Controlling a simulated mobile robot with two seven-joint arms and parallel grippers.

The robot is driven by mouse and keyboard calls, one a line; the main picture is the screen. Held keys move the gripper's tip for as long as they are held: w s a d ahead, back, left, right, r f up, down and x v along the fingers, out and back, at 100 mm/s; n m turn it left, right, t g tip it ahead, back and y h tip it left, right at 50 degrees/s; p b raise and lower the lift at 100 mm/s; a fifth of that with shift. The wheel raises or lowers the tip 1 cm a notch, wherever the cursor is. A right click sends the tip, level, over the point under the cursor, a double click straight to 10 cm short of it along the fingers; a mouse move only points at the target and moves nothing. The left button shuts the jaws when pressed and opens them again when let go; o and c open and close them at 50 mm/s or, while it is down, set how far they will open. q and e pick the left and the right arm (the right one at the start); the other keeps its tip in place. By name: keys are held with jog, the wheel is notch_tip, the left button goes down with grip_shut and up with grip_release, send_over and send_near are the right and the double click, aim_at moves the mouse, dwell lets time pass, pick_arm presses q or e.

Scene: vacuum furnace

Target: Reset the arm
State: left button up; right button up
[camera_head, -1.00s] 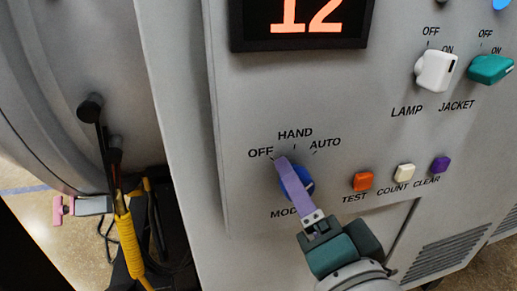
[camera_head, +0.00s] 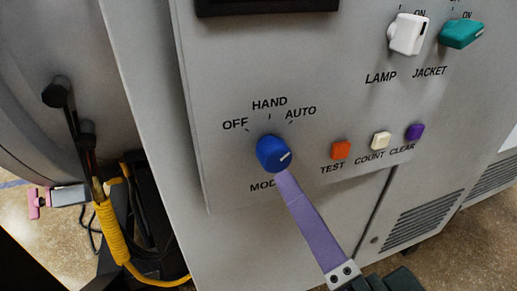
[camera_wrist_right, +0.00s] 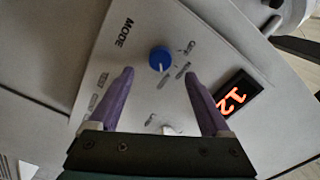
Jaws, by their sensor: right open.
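The blue MODE knob (camera_head: 272,154) is on the grey control panel below the OFF, HAND and AUTO labels. The pale line on its face points to the right; I cannot tell exactly which label it matches. My right gripper (camera_wrist_right: 158,80) is open and empty. In the wrist view its two purple fingers are spread, with the blue knob (camera_wrist_right: 160,58) ahead between them, apart from both. In the head view one purple finger (camera_head: 312,222) shows, its tip just below the knob in the picture. The left gripper is not in view.
The orange TEST (camera_head: 341,150), cream COUNT (camera_head: 381,140) and purple CLEAR (camera_head: 414,131) buttons sit right of the knob. Above are the white LAMP switch (camera_head: 407,35) and teal JACKET switch (camera_head: 462,33). A display (camera_wrist_right: 238,94) reads 12. A yellow-wrapped cable (camera_head: 110,230) hangs at left.

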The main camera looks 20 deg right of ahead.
jog(key=shift+s, duration=0.55)
jog(key=s+a+f+n+g+y+p, duration=0.1)
jog(key=a+f+n+g+y, duration=0.1)
jog(key=a+n+g+y, duration=0.6)
jog(key=s+d+f+n+g+h+p, duration=0.1)
jog(key=s+d+n+g+h, duration=0.25)
jog(key=d, duration=0.35)
jog(key=s+d+f+n+g+h, duration=0.1)
jog(key=s+d+n+g+h, duration=0.2)
jog(key=s+d+h, duration=0.3)
notch_tip(320, 180, up, 39)
jog(key=d+y+p, duration=0.1)
jog(key=d+p, duration=0.1)
jog(key=p, duration=3.6)
jog(key=shift+s+f, duration=0.15)
jog(key=shift+f, duration=0.05)
